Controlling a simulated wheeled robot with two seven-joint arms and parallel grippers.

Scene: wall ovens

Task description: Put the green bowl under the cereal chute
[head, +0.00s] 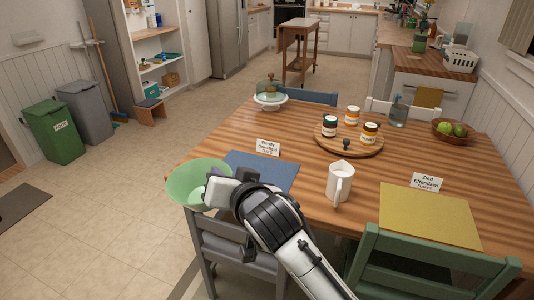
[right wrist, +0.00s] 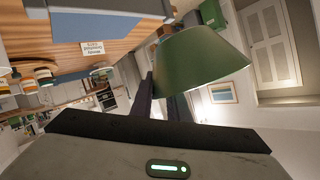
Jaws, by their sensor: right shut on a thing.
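The green bowl (head: 185,181) is in my right gripper (head: 213,186), at the left front edge of the dining table in the head view. The gripper is shut on the bowl's right side. The bowl is held off the table, above the grey chair, with its opening facing up. In the right wrist view, the bowl (right wrist: 205,62) shows large, beyond the dark fingers (right wrist: 165,98). I cannot make out a cereal chute in either view. My left gripper is not in view.
The wooden table (head: 310,210) holds a blue placemat (head: 262,172), a white pitcher (head: 340,182), a round tray (head: 325,143) with jars and a yellow placemat (head: 430,215). A grey chair (head: 225,245) and a green chair (head: 430,262) stand in front. Open floor (head: 110,215) lies left.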

